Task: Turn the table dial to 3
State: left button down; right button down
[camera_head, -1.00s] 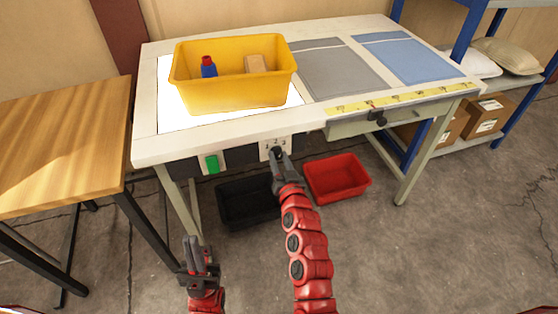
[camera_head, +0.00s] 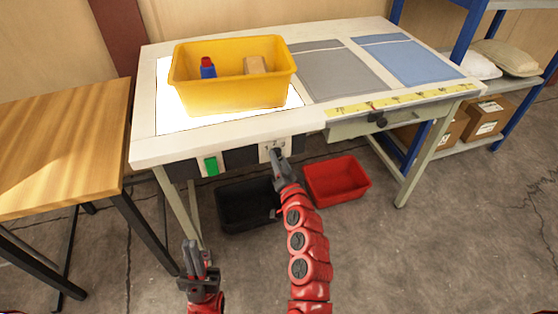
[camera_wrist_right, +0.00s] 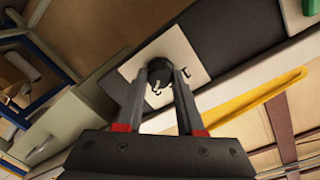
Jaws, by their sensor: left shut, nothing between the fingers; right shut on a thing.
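The table dial's white plate (camera_head: 265,156) is on the front panel under the table edge, at the centre of the head view. My right gripper (camera_head: 276,155) is in front of it and covers much of it. In the right wrist view, the dark round dial knob (camera_wrist_right: 157,76) sits between the fingertips of the right gripper (camera_wrist_right: 160,84), which is shut on it. The plate (camera_wrist_right: 192,58) is tilted in that view. Its marks are partly hidden, so I cannot tell the setting. My left gripper (camera_head: 195,258) is shut and empty, low in the head view, away from the table.
A green switch (camera_head: 211,166) is left of the dial. A yellow bin (camera_head: 230,97) with a blue bottle (camera_head: 208,70) and a tan block (camera_head: 255,65) stands on the table. Black (camera_head: 240,208) and red (camera_head: 336,182) bins are on the floor below. A wooden table (camera_head: 65,145) stands left.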

jog(key=c, duration=0.5)
grip_release()
jog(key=shift+s, duration=0.15)
jog(key=v, duration=1.7)
jog(key=shift+s, duration=0.1)
jog(key=shift+d, duration=0.1)
